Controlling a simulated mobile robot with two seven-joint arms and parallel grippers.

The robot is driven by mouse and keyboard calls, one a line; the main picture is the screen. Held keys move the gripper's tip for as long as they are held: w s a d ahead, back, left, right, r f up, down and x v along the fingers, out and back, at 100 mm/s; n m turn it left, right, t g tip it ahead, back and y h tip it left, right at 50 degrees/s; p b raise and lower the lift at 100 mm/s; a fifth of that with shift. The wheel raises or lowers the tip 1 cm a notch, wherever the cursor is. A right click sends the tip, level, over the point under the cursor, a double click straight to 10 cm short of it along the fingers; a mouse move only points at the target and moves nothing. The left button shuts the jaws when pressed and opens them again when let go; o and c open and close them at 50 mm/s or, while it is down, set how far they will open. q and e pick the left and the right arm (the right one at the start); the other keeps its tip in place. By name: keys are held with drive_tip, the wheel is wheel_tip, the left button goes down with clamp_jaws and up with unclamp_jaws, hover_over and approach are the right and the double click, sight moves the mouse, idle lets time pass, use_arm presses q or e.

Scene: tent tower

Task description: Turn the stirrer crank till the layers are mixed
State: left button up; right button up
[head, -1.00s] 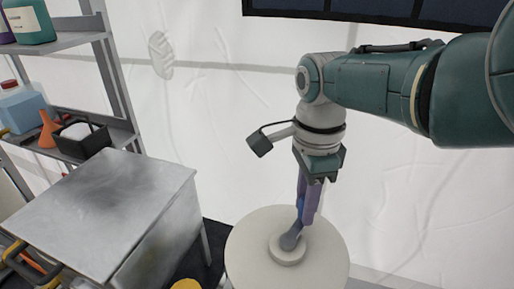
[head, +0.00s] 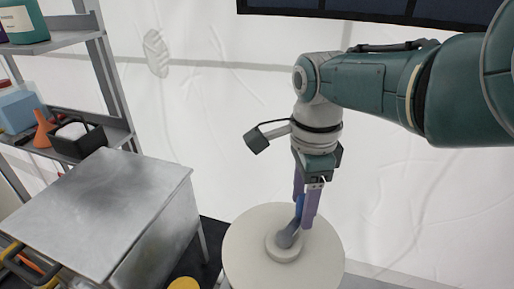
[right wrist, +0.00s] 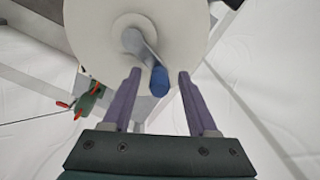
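The stirrer crank (head: 288,236) is a grey arm on a round hub (head: 283,249) on top of a pale round lid (head: 250,262). Its blue handle (head: 299,207) stands up from the arm's end. My right gripper (head: 303,214) points down over the lid, its purple fingers on either side of the handle. In the right wrist view the blue handle (right wrist: 159,82) lies between the two spread fingertips (right wrist: 160,74), with gaps visible on both sides. The layers are hidden under the lid. My left gripper is not in view.
A metal-topped cabinet (head: 105,205) stands at the left. Behind it a grey shelf (head: 75,40) holds bottles, an orange funnel (head: 43,130) and a black basket (head: 78,142). A yellow round thing (head: 185,284) is low between cabinet and lid. White tent wall lies behind.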

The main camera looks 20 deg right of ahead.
wheel_tip(320, 180, up, 8)
drive_tip(key=p, duration=0.4)
drive_tip(key=shift+r, duration=0.95)
drive_tip(key=s+d+f+n+t, duration=0.25)
drive_tip(key=s+f+n, duration=0.25)
drive_tip(key=s+n, duration=0.45)
drive_tip(key=s+r+n, duration=0.2)
drive_tip(key=s+n, duration=0.4)
drive_tip(key=s, duration=0.1)
drive_tip(key=s+a+r+n+t+p, duration=0.1)
drive_tip(key=s+r+n, duration=0.2)
drive_tip(key=s+n, duration=0.3)
drive_tip(key=shift+s+a+r, duration=0.25)
drive_tip(key=shift+s+r, duration=0.1)
drive_tip(key=shift+s, duration=0.3)
